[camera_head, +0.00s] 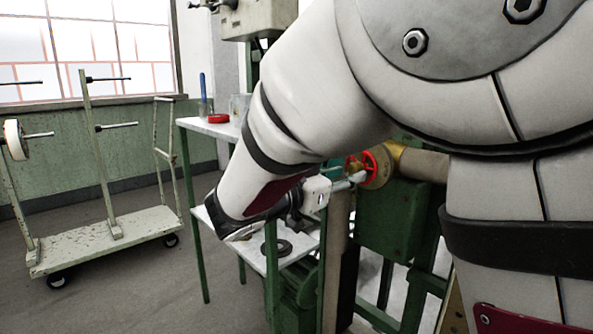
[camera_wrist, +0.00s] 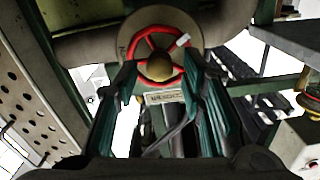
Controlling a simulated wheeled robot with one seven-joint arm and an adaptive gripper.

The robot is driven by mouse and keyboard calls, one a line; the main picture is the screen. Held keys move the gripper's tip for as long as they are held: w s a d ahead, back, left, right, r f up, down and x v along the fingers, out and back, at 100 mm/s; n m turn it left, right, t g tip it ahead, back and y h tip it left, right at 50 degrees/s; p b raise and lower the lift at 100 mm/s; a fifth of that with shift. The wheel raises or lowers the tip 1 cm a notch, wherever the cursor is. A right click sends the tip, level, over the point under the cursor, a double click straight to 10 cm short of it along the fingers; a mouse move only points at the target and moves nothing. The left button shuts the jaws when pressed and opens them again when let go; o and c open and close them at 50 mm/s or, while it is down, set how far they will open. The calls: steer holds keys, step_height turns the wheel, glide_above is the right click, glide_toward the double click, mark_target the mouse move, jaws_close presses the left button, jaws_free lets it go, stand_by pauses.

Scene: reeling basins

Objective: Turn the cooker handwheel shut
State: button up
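The red spoked handwheel (camera_wrist: 141,43) faces my wrist camera, with a brass hub (camera_wrist: 159,68) in front of a round, pale metal body. A small white tab (camera_wrist: 183,40) shows at its upper right. In the head view the wheel (camera_head: 369,162) is partly hidden behind my gripper and beside a brass fitting (camera_head: 394,158). My gripper (camera_wrist: 160,78) is open, its teal fingers spread at the left and right of the wheel's lower part. Whether the fingers touch the rim cannot be told. In the head view my gripper (camera_head: 350,182) reaches right to the wheel.
A pipe (camera_head: 425,164) runs right from the fitting, above a green housing (camera_head: 384,219). A green-legged table (camera_head: 207,126) with a red ring (camera_head: 218,118) stands left. A wheeled cart (camera_head: 105,240) is farther left, with open floor between. A perforated plate (camera_wrist: 38,110) lies left in the wrist view.

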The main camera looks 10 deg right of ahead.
steer(key=shift+s+a, duration=0.45)
steer(key=shift+a, duration=0.15)
steer(key=n+p, duration=0.2)
steer(key=shift+r+n, duration=0.15)
steer(key=shift+n, duration=0.25)
steer(key=n+p, duration=0.2)
steer(key=n, duration=0.1)
steer(key=shift+n, duration=0.4)
steer(key=n+p, duration=0.5)
steer(key=shift+n, duration=0.3)
steer(key=n+p, duration=0.4)
steer(key=shift+n, duration=0.3)
steer(key=n+p, duration=1.1)
steer(key=n, duration=0.1)
steer(key=shift+x, duration=1.5)
